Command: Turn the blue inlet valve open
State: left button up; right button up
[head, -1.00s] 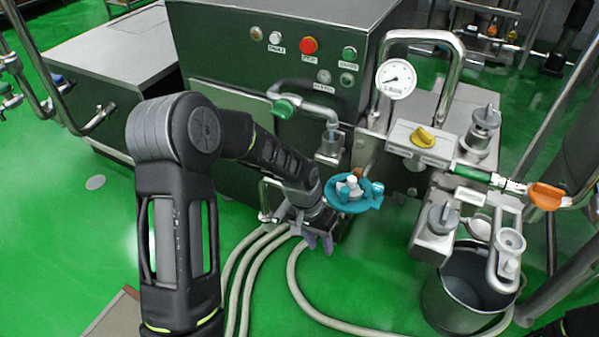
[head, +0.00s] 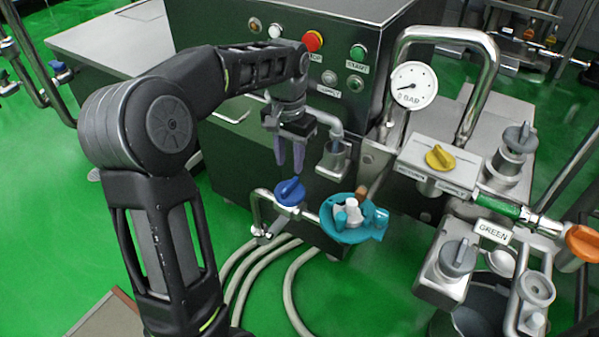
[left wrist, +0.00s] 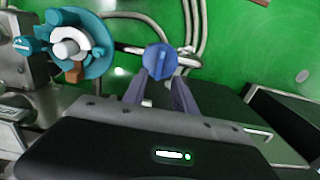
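The blue inlet valve handle (head: 289,191) sits on a pipe low in front of the steel cabinet, left of a teal round fitting (head: 347,219). My left gripper (head: 289,172) points down just above the blue handle, its two purple-grey fingers apart with a gap between them. In the left wrist view the blue handle (left wrist: 159,61) shows just beyond the fingertips (left wrist: 160,82), roughly centred between them. The gripper looks open and empty; I cannot tell whether a fingertip touches the handle. My right gripper is not seen.
A pressure gauge (head: 414,85), a yellow knob (head: 440,157) and an orange handle (head: 584,242) are to the right. The cabinet (head: 290,70) with its buttons stands close behind the gripper. White hoses (head: 292,290) run across the green floor below.

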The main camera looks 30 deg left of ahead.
aim_at(290, 184)
pick_arm(q)
jog(key=shift+s+r, duration=0.1)
jog(key=shift+s, duration=0.1)
jog(key=shift+f+b, duration=0.7)
jog(key=shift+f, duration=3.3)
jog(key=shift+c, duration=0.5)
grip_shut()
